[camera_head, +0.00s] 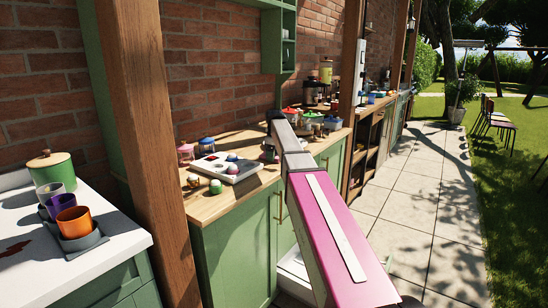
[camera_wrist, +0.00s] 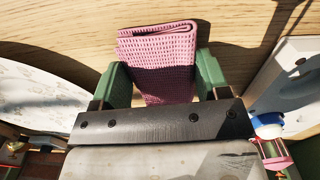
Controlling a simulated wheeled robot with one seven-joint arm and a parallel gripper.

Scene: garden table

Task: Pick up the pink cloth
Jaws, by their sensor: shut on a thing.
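The pink cloth (camera_wrist: 158,55) is folded, with a waffle weave, and shows in the wrist view between the two green fingers of my gripper (camera_wrist: 161,80). The fingers are shut on its sides. Its folded end sticks out beyond the fingertips over the wooden counter (camera_wrist: 70,22). The lower part of the cloth is hidden behind the dark gripper body. In the head view my arm reaches over the counter and I cannot make out the cloth; whether it still touches the counter is unclear.
A white tray (camera_head: 226,175) with colored balls lies on the counter, with jars (camera_head: 185,153) beside it. Pots and bowls (camera_head: 315,118) stand behind my arm. In the wrist view, a pale patterned dish (camera_wrist: 45,92) is at left and a white tray (camera_wrist: 293,85) at right.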

